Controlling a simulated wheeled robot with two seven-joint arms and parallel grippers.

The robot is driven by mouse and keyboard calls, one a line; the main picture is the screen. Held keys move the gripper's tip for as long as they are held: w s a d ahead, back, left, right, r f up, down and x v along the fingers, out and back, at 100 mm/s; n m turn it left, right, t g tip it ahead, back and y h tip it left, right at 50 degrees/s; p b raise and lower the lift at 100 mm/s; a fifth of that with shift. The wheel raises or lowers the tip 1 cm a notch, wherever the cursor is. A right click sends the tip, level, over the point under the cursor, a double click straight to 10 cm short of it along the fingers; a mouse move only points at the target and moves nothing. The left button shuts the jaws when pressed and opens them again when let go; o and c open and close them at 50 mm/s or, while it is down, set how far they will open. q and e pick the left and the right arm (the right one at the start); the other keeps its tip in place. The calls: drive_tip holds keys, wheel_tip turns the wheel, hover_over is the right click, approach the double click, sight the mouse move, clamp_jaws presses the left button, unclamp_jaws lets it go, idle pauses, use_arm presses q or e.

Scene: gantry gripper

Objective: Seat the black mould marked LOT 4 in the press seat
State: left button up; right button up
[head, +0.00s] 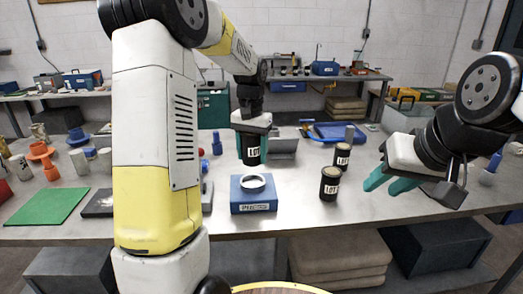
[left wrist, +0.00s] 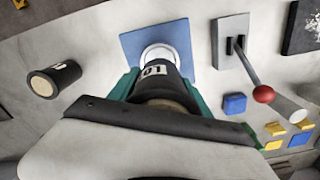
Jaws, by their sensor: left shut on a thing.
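My left gripper (head: 252,128) is shut on a black mould (head: 250,151) with a white LOT label; its number is not legible. The mould hangs roughly upright above a blue block with a pale ring seat (head: 253,195), apart from it in the head view. In the left wrist view the held mould (left wrist: 155,72) overlaps the near side of the ring on the blue block (left wrist: 130,45). Two other black LOT moulds stand to the right, one nearer (head: 329,184) and one farther (head: 342,157). My right gripper (head: 382,193) is open and empty.
A lever with a red knob (left wrist: 263,94) stands beside the blue block in the left wrist view. A green mat (head: 44,206) and several coloured parts lie on the left of the table. A blue tray (head: 335,131) lies behind. The front right tabletop is clear.

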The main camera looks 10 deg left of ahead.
use_arm(q)
drive_tip(key=shift+f, duration=2.8)
drive_tip(key=shift+f, duration=0.8)
drive_tip(key=o, duration=1.6)
drive_tip(key=shift+s, duration=0.1)
wheel_tip(320, 180, up, 7)
drive_tip(key=shift+r, duration=0.4)
